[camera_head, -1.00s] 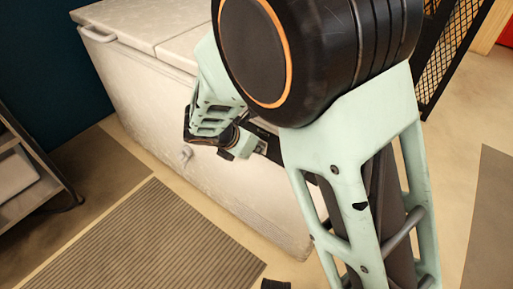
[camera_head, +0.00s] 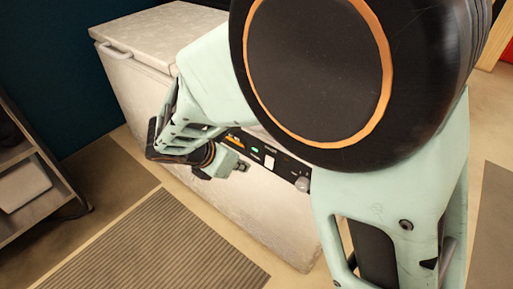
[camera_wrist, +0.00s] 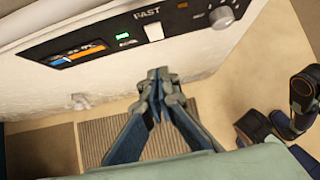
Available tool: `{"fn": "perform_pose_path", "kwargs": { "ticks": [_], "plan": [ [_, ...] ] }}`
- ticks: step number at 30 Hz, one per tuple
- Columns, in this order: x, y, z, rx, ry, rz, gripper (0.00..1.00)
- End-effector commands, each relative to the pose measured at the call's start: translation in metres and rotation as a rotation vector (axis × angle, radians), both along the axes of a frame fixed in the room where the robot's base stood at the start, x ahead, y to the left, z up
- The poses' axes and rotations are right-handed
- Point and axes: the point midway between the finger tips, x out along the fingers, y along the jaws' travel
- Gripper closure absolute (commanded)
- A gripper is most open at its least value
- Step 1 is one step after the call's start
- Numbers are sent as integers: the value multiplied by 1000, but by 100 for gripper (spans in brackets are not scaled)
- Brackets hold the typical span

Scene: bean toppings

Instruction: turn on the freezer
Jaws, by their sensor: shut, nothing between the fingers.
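The freezer (camera_head: 145,95) is a white chest with a closed lid, partly hidden by my arm in the head view. Its black control panel (camera_head: 285,168) is on the front and also shows in the wrist view (camera_wrist: 105,40). The panel has a green lit indicator (camera_wrist: 122,37), a white switch (camera_wrist: 153,31), a grey round knob (camera_wrist: 221,17) and an orange and blue temperature strip (camera_wrist: 80,53). My gripper (camera_wrist: 162,74) is shut and empty, below the white switch in the wrist view. In the head view my gripper (camera_head: 241,167) is in front of the panel; contact is not clear.
A striped mat (camera_head: 165,240) lies on the floor in front of the freezer. A metal shelf (camera_head: 40,185) stands at the left. A small round fitting (camera_wrist: 79,101) is low on the freezer front. The floor around the mat is clear.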

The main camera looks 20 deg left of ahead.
Motion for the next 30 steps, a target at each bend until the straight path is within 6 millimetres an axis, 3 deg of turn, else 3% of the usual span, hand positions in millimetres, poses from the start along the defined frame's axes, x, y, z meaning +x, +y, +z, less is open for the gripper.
{"fn": "perform_pose_path", "kwargs": {
  "ticks": [12,23,30],
  "plan": [
    [-4,1,5,-1,1,0,100],
    [-5,4,-12,3,5,-3,100],
    [-7,4,-10,1,4,-1,100]
  ]
}}
